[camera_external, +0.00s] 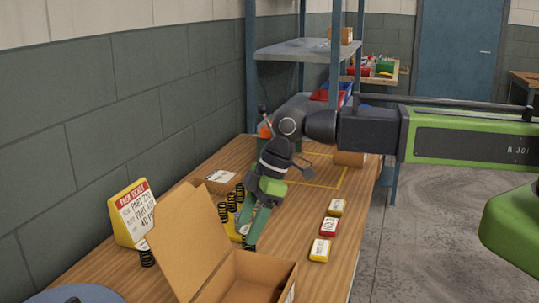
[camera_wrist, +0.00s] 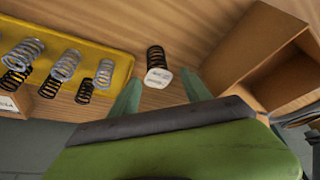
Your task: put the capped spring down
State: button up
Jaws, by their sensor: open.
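The capped spring (camera_wrist: 156,66) is a short black coil with a white cap; in the wrist view it is on the wooden table, just past and between my fingertips. My gripper (camera_wrist: 160,92) has its two teal fingers spread, with a gap on both sides of the spring. In the external view my gripper (camera_external: 254,228) points down at the table behind the open cardboard box. The spring is hard to make out there, among the fingertips and the box flap.
A yellow tray (camera_wrist: 118,62) with several grey and black springs lies left of the capped spring. The open cardboard box (camera_external: 262,268) stands close to my gripper; its wall also shows in the wrist view (camera_wrist: 262,42). A yellow sign (camera_external: 131,212) and small labelled blocks (camera_external: 329,227) stand farther off.

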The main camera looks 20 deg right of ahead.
aim_at(244, 244)
jog(key=b+x, duration=0.4)
jog(key=x, duration=0.1)
jog(key=shift+d+f+b, duration=0.3)
jog(key=shift+b, duration=0.05)
jog(key=shift+r, duration=0.2)
jog(key=shift+c, duration=0.5)
grip_shut()
